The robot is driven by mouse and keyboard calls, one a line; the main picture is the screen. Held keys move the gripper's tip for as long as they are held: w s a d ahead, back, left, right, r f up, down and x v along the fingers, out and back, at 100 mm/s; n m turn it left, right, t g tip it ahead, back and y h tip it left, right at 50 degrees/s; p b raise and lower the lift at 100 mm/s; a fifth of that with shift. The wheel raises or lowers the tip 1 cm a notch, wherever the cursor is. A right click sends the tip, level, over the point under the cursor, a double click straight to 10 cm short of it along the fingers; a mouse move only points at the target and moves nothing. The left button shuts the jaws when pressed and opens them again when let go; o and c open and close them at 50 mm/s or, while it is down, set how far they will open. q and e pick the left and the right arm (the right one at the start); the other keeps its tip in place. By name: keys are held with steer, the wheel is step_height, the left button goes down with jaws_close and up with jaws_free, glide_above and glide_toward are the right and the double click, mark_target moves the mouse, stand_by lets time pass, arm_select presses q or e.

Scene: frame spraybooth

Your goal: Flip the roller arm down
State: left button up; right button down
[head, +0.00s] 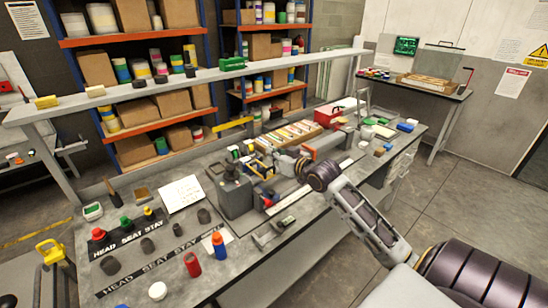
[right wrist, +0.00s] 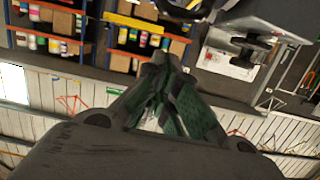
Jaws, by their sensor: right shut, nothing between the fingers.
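A grey block-shaped machine (head: 235,193) with a dark top part stands on the workbench, left of my right gripper. I cannot clearly pick out the roller arm in the head view; it may be among the small parts around the machine. My right gripper (head: 262,167) reaches in from the right and is above the bench, close to the machine's right side. In the right wrist view its green-padded fingers (right wrist: 172,100) are together and empty. A dark grey fixture (right wrist: 255,45) shows at the upper right of that view, apart from the fingertips. My left gripper is not in view.
The bench also holds a white sheet (head: 181,193), a red bottle (head: 192,265), an orange and blue bottle (head: 219,246) and a row of upright panels in a box (head: 290,133). A raised shelf (head: 200,78) runs along the back.

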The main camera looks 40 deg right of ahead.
steer(key=f+b+v, duration=0.1)
steer(key=f+v, duration=0.1)
steer(key=v, duration=0.7)
steer(key=shift+s+f+b, duration=0.35)
steer(key=shift+s+b, duration=0.05)
steer(key=shift+s, duration=0.1)
stand_by(0.3)
stand_by(0.5)
